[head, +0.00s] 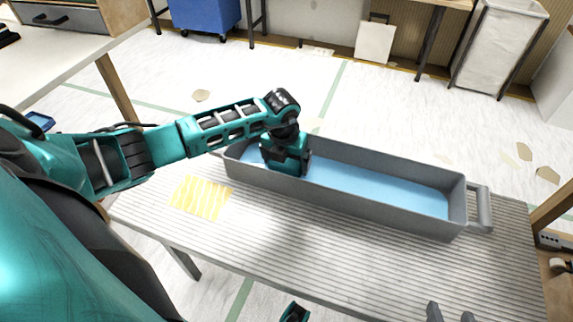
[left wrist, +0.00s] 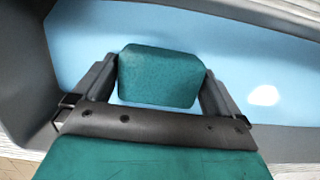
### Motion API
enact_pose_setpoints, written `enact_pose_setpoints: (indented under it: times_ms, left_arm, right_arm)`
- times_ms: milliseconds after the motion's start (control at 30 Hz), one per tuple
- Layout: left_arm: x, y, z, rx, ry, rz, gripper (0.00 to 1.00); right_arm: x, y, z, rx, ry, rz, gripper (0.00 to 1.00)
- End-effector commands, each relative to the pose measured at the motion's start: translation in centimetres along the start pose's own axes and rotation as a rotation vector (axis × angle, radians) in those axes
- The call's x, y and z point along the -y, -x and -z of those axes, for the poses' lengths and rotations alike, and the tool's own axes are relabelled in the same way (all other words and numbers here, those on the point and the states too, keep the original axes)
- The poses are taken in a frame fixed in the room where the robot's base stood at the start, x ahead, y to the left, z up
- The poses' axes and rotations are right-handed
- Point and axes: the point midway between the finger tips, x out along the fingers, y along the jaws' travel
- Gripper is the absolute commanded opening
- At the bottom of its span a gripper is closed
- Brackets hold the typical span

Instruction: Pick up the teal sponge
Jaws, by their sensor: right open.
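The teal sponge (left wrist: 160,76) shows in the left wrist view as a rounded block between the two dark fingers of my left gripper (left wrist: 163,66). The finger ends press close against its left and right sides. In the head view my left gripper (head: 285,166) points down into the left end of a long grey trough (head: 408,166) with light blue liquid or floor inside. I cannot tell the sponge apart from the teal gripper there. My right gripper (head: 451,314) is at the bottom edge, its two dark fingertips apart and empty.
The trough stands on a ribbed grey table (head: 330,245). A patch of yellow stripes (head: 201,197) lies on the table left of the trough. The trough has a handle (head: 483,208) at its right end. The table in front of it is clear.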

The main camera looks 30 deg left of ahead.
Motion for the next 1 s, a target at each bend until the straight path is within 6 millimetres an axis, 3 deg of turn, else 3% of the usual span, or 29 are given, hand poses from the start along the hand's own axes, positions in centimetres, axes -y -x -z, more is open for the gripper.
enact_pose_setpoints:
  times_ms: [333, 733, 867, 1000]
  left_arm:
    - [0.0, 0.0, 0.0, 0.0, 0.0, 0.0, 0.65]
    - [0.0, 1.1, -0.2, 0.003, -0.001, 0.001, 0.65]
    - [0.0, 2.9, -0.5, 0.004, -0.002, 0.001, 0.65]
    - [0.0, 6.4, -1.1, 0.006, -0.001, 0.001, 0.65]
  right_arm:
    - [0.0, 0.0, 0.3, -0.005, 0.001, 0.001, 0.57]
    - [0.0, 0.0, 0.1, 0.002, 0.001, 0.0, 0.57]
    - [0.0, 0.3, 0.6, -0.001, 0.002, -0.002, 0.57]
    - [-0.1, 0.9, 1.3, -0.001, 0.002, -0.004, 0.57]
